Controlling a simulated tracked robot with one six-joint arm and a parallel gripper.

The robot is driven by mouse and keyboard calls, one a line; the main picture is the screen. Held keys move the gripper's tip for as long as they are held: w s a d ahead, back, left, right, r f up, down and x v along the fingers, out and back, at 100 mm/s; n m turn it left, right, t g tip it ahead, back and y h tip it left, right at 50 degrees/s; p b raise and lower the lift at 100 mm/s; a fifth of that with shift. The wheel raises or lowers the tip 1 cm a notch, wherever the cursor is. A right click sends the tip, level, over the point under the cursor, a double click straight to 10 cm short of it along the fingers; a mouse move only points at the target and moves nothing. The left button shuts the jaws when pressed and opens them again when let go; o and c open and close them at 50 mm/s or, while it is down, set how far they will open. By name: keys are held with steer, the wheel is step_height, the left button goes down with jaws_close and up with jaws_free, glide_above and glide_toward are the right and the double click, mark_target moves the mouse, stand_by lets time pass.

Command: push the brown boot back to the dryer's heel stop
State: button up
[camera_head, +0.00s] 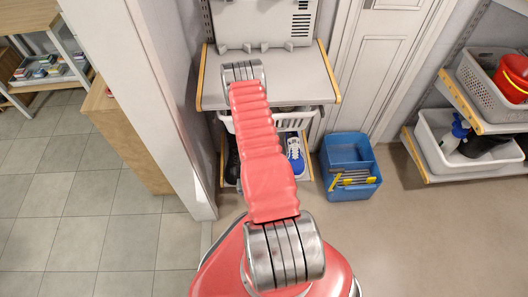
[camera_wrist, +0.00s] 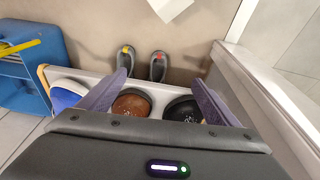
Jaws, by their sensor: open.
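The brown boot (camera_wrist: 132,102) shows only as a rounded toe in the wrist view; its rear is hidden under my gripper's dark body. It stands on a pale low shelf (camera_wrist: 88,75) under the counter. My gripper (camera_wrist: 160,78) is open, its two purple fingers spread wide. The brown toe lies between them, nearer the left finger, with no clear hold on it. A black boot (camera_wrist: 183,107) is just right of it, near the right finger. The dryer's heel stop cannot be made out. In the head view my arm hides the brown boot and my gripper.
A blue and white shoe (camera_head: 294,153) stands on the shelf beside the boots. A white basket (camera_head: 300,117) hangs above. A blue bin (camera_head: 350,160) sits on the floor to the right. Two grey shoes (camera_wrist: 158,68) are on the floor before the shelf. A white post (camera_head: 140,90) bounds the left.

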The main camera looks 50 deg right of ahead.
step_height(320, 180, down, 7)
steer(key=s+d+t+h, duration=0.1)
steer(key=s+d+h, duration=0.1)
steer(key=s, duration=0.1)
steer(key=w+d+r+t+h, duration=0.1)
steer(key=d+r+t+h, duration=0.1)
steer(key=d, duration=0.1)
steer(key=w+d+r+t+h, duration=0.1)
steer(key=w+d+r+h, duration=0.1)
steer(key=r, duration=0.1)
steer(key=w+d+r+m+t+h, duration=0.1)
steer(key=w+d+r+t+h, duration=0.1)
steer(key=d+h, duration=0.1)
steer(key=shift+w+d+r+t, duration=0.25)
steer(key=shift+d+r+t, duration=0.05)
steer(key=shift+x, duration=4.3)
steer(key=shift+d+f, duration=0.1)
steer(key=shift+f, duration=0.05)
steer(key=shift+x, duration=2.5)
steer(key=shift+s+f, duration=0.1)
steer(key=shift+f, duration=0.05)
steer(key=shift+c, duration=0.4)
